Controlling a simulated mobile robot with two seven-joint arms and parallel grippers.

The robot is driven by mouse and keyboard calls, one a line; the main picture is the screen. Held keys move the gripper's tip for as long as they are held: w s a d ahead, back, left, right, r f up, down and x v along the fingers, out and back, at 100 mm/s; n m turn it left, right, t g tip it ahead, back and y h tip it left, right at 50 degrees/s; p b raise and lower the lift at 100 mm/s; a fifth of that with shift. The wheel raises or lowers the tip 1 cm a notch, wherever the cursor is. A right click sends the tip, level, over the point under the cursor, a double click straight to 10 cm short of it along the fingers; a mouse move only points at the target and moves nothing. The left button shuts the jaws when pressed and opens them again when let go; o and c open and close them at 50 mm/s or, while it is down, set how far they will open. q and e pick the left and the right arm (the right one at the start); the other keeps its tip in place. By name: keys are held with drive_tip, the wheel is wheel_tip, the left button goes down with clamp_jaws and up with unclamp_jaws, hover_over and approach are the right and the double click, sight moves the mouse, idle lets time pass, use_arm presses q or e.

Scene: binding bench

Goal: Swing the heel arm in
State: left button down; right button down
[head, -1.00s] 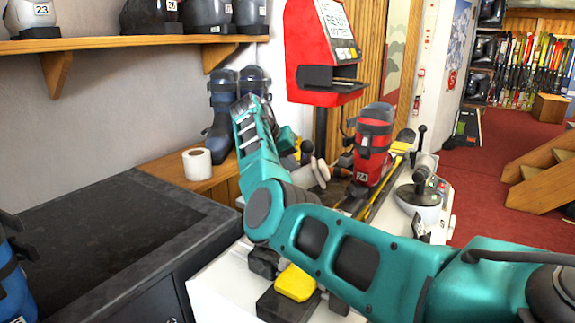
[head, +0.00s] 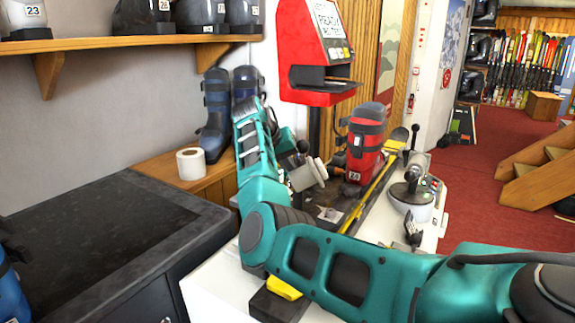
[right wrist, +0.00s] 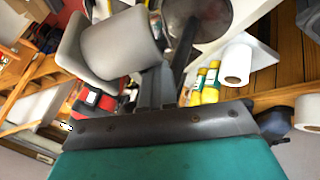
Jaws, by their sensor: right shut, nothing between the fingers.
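The red ski boot (head: 366,145) stands upright on a ski on the binding bench (head: 215,288). A pale round pad (head: 305,176) on a short rod points at the boot from the left; it may be the heel arm, but I cannot be sure. My right gripper (head: 303,148) is beside this pad, partly hidden by my forearm. In the right wrist view, its dark fingers (right wrist: 166,82) are shut and empty, close to a large grey-white cylinder (right wrist: 113,45). I cannot tell whether they touch it. My left gripper is not in view.
A red machine with a screen (head: 318,50) stands behind the bench. A white roll (head: 192,163) and dark boots (head: 215,115) are on the wooden ledge. A dark-topped cabinet (head: 100,240) is at the left. A lever device (head: 412,195) stands right of the boot. Red floor lies beyond.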

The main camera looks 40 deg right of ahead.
sight(321, 164)
drive_tip(key=s+d+n+t, duration=0.1)
drive_tip(key=d+n, duration=0.1)
drive_tip(key=s+d+n+t+y, duration=0.1)
drive_tip(key=s+d+n+t, duration=0.1)
drive_tip(key=n, duration=0.1)
drive_tip(key=s+d+n+t, duration=0.1)
drive_tip(key=s+d+n, duration=0.1)
drive_tip(key=shift+d+y, duration=0.3)
drive_tip(key=shift+y, duration=0.1)
drive_tip(key=shift+s+d+n+t+y, duration=0.1)
drive_tip(key=shift+d+n+t+y, duration=0.4)
drive_tip(key=shift+d+n, duration=0.8)
drive_tip(key=shift+d, duration=0.2)
